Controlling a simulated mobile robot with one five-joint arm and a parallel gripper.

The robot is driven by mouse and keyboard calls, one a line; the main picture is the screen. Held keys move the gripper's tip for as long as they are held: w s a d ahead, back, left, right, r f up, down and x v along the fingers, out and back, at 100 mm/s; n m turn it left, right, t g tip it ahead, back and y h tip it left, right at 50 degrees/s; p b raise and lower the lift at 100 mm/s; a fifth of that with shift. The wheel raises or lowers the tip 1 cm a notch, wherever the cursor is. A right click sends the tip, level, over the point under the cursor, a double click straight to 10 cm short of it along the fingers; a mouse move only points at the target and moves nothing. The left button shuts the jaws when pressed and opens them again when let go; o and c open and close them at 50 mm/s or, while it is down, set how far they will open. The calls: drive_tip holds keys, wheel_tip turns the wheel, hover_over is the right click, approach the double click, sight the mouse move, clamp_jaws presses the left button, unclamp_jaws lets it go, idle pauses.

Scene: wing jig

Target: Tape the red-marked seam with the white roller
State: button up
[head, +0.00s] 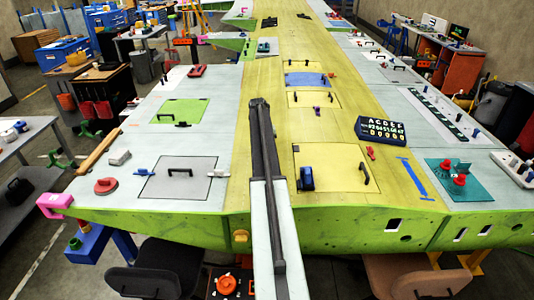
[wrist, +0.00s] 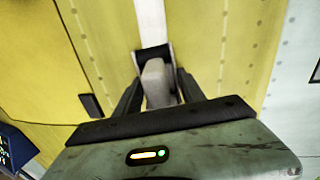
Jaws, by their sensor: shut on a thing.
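In the wrist view my gripper (wrist: 158,84) is shut on a pale grey-white handle-like piece, which I take to be the white roller (wrist: 156,72). A dark part sits at its far end. A white strip (wrist: 152,22) runs away from that dark part over the yellow skin; I cannot tell whether it is laid tape. In the head view my arm reaches out over the middle of the wing (head: 200,85), and my gripper and the roller cannot be made out there. I cannot make out a red-marked seam in either view.
A blue tool (head: 307,178) and a dark case with lettering (head: 381,130) lie right of my arm. Blue tape lines (head: 413,178) and a teal mat (head: 478,187) with red parts are further right. A grey hatch (head: 181,180) and red disc (head: 106,186) lie left.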

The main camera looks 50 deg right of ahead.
drive_tip(key=shift+s+a, duration=1.05)
drive_tip(key=shift+a, duration=0.3)
drive_tip(key=shift+s+a, duration=1.05)
drive_tip(key=shift+a, duration=0.3)
drive_tip(key=shift+s, duration=0.1)
drive_tip(key=shift+s+a+f, duration=0.1)
drive_tip(key=shift+s+a, duration=1.65)
drive_tip(key=shift+a, duration=0.5)
drive_tip(key=shift+s+a, duration=1.8)
drive_tip(key=shift+a, duration=0.45)
drive_tip(key=shift+s+a+f, duration=0.1)
drive_tip(key=shift+s+a, duration=1.65)
drive_tip(key=shift+a, duration=0.5)
drive_tip(key=shift+r, duration=0.2)
drive_tip(key=shift+w+r+p, duration=0.15)
drive_tip(key=shift+r+p, duration=0.2)
drive_tip(key=r+p, duration=0.5)
drive_tip(key=shift+w+a, duration=0.2)
drive_tip(key=shift+w, duration=0.1)
